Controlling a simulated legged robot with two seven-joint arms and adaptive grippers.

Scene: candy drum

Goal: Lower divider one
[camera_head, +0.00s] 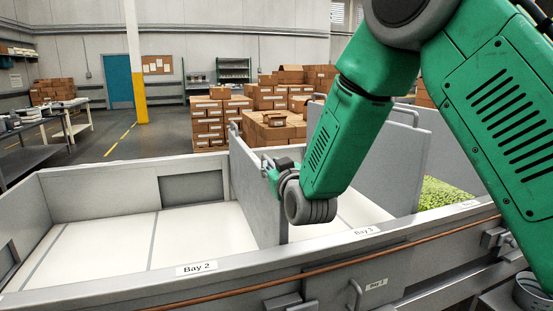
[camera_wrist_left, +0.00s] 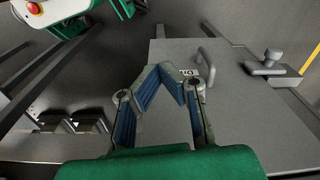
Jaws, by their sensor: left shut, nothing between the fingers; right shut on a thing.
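My left gripper (camera_wrist_left: 168,75) shows in the left wrist view, shut and empty, in front of a grey panel with a handle (camera_wrist_left: 206,55). It is not in the head view.
The bin's front wall (camera_head: 225,270) carries bay labels, a copper-coloured pipe (camera_head: 320,271) and a small door with a handle (camera_head: 355,293). The white floor of Bay 2 is bare. Stacked cartons (camera_head: 270,110) stand behind the bin. A red button (camera_wrist_left: 33,8) shows in the left wrist view.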

